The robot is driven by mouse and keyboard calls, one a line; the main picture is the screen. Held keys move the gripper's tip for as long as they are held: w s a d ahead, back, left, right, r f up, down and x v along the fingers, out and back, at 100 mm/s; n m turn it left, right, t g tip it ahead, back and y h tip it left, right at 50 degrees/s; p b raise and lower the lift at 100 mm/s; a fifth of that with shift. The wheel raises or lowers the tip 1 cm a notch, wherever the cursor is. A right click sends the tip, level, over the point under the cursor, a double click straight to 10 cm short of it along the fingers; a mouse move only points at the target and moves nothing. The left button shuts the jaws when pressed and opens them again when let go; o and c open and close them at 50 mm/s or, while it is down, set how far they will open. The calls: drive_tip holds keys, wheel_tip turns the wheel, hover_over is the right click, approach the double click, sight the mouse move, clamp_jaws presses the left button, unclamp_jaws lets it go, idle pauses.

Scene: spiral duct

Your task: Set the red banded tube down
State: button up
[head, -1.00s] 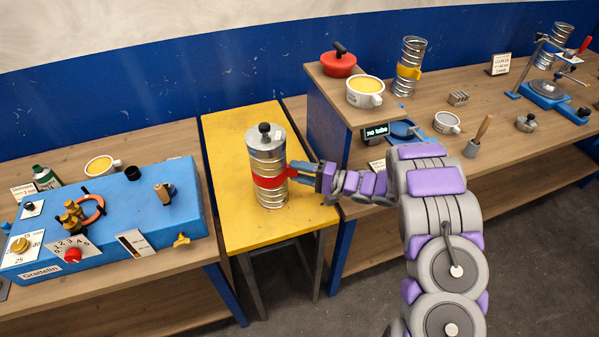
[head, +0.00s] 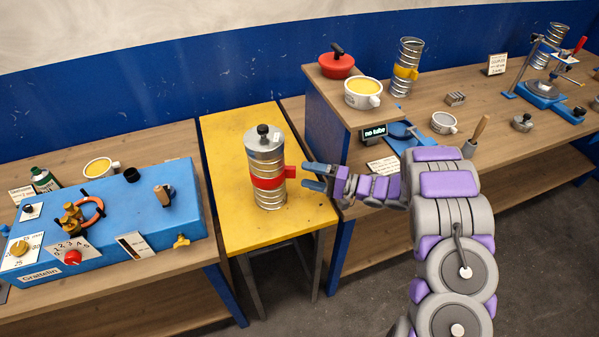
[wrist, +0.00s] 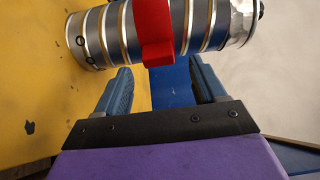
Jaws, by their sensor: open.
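The red banded tube (head: 266,197) stands upright on the yellow table (head: 228,165). It is a ribbed metal cylinder with a lid and black knob on top, and a red band (head: 268,182) with a red tab on its right side. My gripper (head: 304,176) is open and empty just right of the tab, with a small gap between them. In the wrist view the tube (wrist: 190,32) lies across the top of the picture, beyond the two blue fingers (wrist: 160,88), and its red band lines up with the space between them.
A blue machine (head: 120,215) with dials stands on the wooden bench to the left. The yellow table's front is clear.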

drive_tip(key=v, duration=0.8)
drive_tip(key=shift+p, duration=0.4)
